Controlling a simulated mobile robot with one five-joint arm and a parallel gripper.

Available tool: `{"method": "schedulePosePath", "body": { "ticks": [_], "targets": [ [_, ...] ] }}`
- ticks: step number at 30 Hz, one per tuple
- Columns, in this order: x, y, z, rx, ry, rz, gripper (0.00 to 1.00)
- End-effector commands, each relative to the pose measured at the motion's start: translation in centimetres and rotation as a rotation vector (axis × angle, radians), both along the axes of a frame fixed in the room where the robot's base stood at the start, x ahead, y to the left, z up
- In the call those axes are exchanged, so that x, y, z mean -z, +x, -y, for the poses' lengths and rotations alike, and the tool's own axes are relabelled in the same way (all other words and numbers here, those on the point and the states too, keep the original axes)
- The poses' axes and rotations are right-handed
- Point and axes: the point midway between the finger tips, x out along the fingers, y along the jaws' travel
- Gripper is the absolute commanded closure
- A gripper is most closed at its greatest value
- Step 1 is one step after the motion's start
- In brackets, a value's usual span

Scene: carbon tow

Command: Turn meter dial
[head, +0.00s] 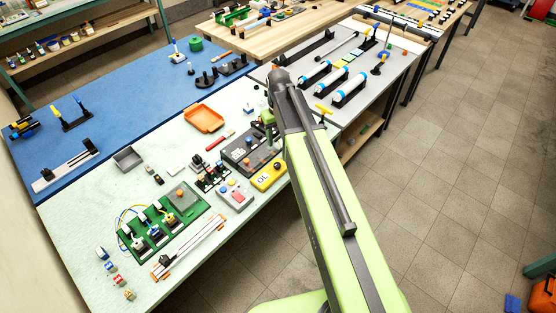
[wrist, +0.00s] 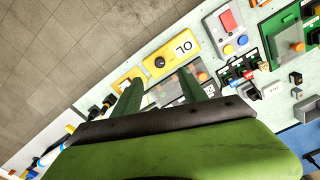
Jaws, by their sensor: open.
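The yellow meter (head: 262,182) lies near the front edge of the pale green bench, with "OL" on its white display. In the wrist view the meter (wrist: 202,46) shows its round black dial (wrist: 159,62) beside the display. My gripper (wrist: 158,87) is open, its two green fingers spread and empty. In that picture the dial appears just beyond the gap between the fingertips, and no contact shows. The height of the fingers above the meter is unclear. In the head view my arm hides most of the gripper.
A grey box with a red panel and buttons (head: 236,194) sits beside the meter. A dark panel with an orange knob (head: 248,154) lies behind it.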

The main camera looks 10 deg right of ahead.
Motion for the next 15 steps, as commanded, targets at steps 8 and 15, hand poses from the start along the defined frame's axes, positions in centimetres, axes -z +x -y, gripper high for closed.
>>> {"method": "schedulePosePath", "body": {
  "ticks": [8, 15],
  "targets": [
    [-0.1, 2.7, -0.2, -0.06, 0.0, 0.0, 0.5],
    [2.2, 2.6, -0.3, -0.06, 0.0, 0.0, 0.5]
  ]
}}
